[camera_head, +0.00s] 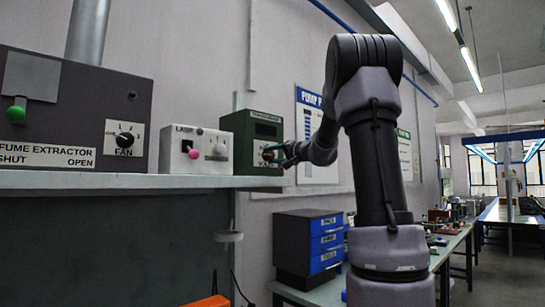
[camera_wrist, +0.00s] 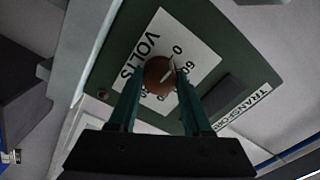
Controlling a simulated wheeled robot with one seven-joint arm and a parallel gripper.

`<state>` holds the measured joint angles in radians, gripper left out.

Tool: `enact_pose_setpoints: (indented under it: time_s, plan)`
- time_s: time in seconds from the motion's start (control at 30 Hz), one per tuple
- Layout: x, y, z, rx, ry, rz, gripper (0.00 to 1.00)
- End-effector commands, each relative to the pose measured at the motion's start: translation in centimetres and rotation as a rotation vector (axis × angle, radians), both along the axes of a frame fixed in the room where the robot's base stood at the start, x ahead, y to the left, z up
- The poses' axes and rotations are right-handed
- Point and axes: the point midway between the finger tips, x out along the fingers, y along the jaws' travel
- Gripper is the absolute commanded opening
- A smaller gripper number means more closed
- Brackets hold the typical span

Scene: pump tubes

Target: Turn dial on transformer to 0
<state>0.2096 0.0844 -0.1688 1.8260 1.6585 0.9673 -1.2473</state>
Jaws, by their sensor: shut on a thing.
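The transformer (camera_head: 240,132) is a green box standing on the shelf, with a white dial plate on its front. In the wrist view its plate (camera_wrist: 153,38) reads VOLTS, with 0 and 60 among the numbers. The round brown dial (camera_wrist: 157,76) has a pale pointer mark on its right side, towards the 0 and 60 end of the scale; its exact reading is unclear. My gripper (camera_wrist: 161,74) is shut on the dial, one green finger on each side of it. In the head view my gripper (camera_head: 277,153) reaches the box's front from the right and partly hides the plate.
A white lamp box (camera_head: 200,138) with a pink knob stands left of the transformer. Further left is a fume extractor panel (camera_head: 75,100) with a fan dial and green knob. The shelf (camera_head: 110,181) runs beneath them. Blue drawers (camera_head: 327,242) stand below right.

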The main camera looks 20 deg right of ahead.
Motion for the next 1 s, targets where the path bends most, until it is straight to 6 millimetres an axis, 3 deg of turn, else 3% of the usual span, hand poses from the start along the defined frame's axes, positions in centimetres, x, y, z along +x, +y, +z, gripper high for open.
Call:
enact_pose_setpoints:
  time_s: [0.73, 0.77, 0.8, 1.0]
  plan:
    - [0.01, -0.04, -0.3, -0.079, -0.027, -0.001, 0.0]
    - [0.01, -0.04, -0.3, -0.079, -0.027, -0.001, 0.6]
    - [0.01, -0.05, -0.28, -0.079, -0.027, -0.001, 0.76]
    - [0.0, -0.03, -0.15, -0.077, -0.028, -0.001, 0.79]
